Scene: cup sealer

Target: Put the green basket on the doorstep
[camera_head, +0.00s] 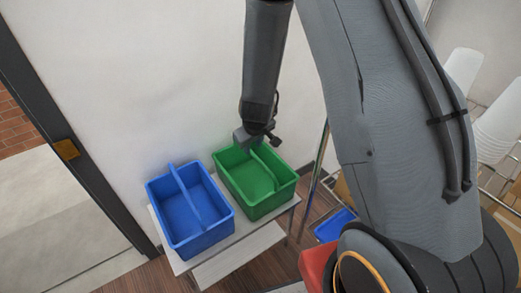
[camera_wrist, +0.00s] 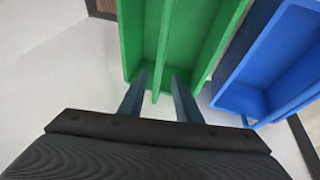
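The green basket (camera_head: 268,204) stands on a small table against the white wall, right of the blue basket. It has a central divider with a handle along its top. It also fills the upper middle of the wrist view (camera_wrist: 131,40). My gripper (camera_head: 243,140) is at the basket's far edge, by the end of the handle. In the wrist view my gripper's fingers (camera_wrist: 160,85) are apart, one on each side of the divider, with visible gaps. Whether they touch it elsewhere is hidden. The pale doorstep (camera_head: 50,205) lies beyond the open doorway at left.
A blue basket (camera_head: 190,235) stands close beside the green one on the table (camera_head: 240,238). A dark door frame (camera_head: 75,150) separates the table from the doorstep. At right are stacked white chairs (camera_head: 498,125) and a blue item (camera_head: 335,224) low down.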

